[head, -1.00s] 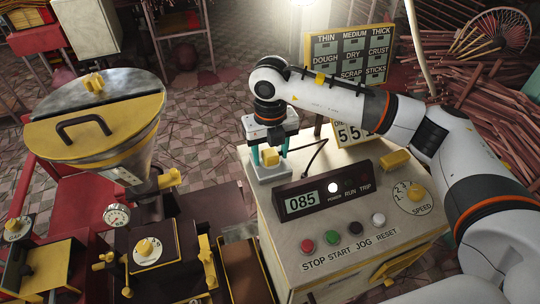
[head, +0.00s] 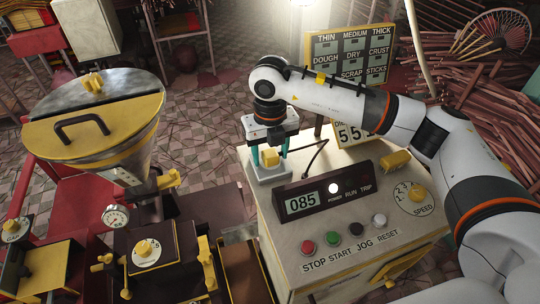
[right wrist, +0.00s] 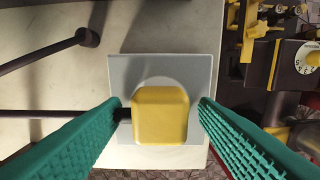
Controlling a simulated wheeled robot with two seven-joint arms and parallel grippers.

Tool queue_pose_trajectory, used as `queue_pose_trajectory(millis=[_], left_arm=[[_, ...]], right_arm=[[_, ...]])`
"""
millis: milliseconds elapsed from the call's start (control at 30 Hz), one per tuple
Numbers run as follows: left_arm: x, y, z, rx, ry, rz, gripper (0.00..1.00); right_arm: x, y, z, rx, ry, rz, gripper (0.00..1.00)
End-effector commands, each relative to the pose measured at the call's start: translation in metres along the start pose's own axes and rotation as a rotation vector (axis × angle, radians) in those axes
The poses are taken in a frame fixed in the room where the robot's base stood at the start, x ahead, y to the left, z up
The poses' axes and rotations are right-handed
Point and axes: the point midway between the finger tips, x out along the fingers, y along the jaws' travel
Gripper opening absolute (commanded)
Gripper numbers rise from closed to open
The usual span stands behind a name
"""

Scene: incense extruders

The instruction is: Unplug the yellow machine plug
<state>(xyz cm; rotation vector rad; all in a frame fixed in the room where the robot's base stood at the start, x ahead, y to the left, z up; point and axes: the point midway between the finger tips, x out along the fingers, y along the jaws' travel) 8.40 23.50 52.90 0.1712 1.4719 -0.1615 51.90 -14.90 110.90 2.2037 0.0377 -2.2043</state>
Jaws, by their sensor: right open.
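The yellow plug (head: 270,155) sits in a pale grey square socket (head: 270,174) on the far left corner of the control box. A black cord runs from it toward the back of the box. My right gripper (head: 269,158) points down over the plug, with its teal fingers on either side. In the right wrist view the yellow plug (right wrist: 160,116) lies between the fingers, over the grey socket plate (right wrist: 120,72). The right gripper is open; a gap shows at the right finger, and the left finger is close to the cord side. My left gripper is not in view.
The control box (head: 410,226) carries a display reading 085 (head: 302,202), coloured buttons and a speed dial (head: 417,197). A yellow-lidded hopper machine (head: 95,118) stands left. A sign board (head: 350,55) stands behind, with reddish sticks piled at right.

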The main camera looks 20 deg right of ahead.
Motion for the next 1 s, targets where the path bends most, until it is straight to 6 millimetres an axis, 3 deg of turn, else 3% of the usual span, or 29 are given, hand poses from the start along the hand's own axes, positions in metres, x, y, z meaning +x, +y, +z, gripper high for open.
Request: queue_pose_trajectory(millis=[433, 767, 1000], left_arm=[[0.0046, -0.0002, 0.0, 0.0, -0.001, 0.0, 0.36], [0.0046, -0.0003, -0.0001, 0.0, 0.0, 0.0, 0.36], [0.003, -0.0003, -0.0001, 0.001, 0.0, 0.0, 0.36]], right_arm=[[-0.0002, -0.0001, 0.0, 0.0, 0.001, 0.0, 0.53], [-0.0001, 0.0, 0.0, 0.0, 0.0, 0.0, 0.0], [-0.0034, 0.0, -0.0002, 0.0, 0.001, 0.0, 0.0]])
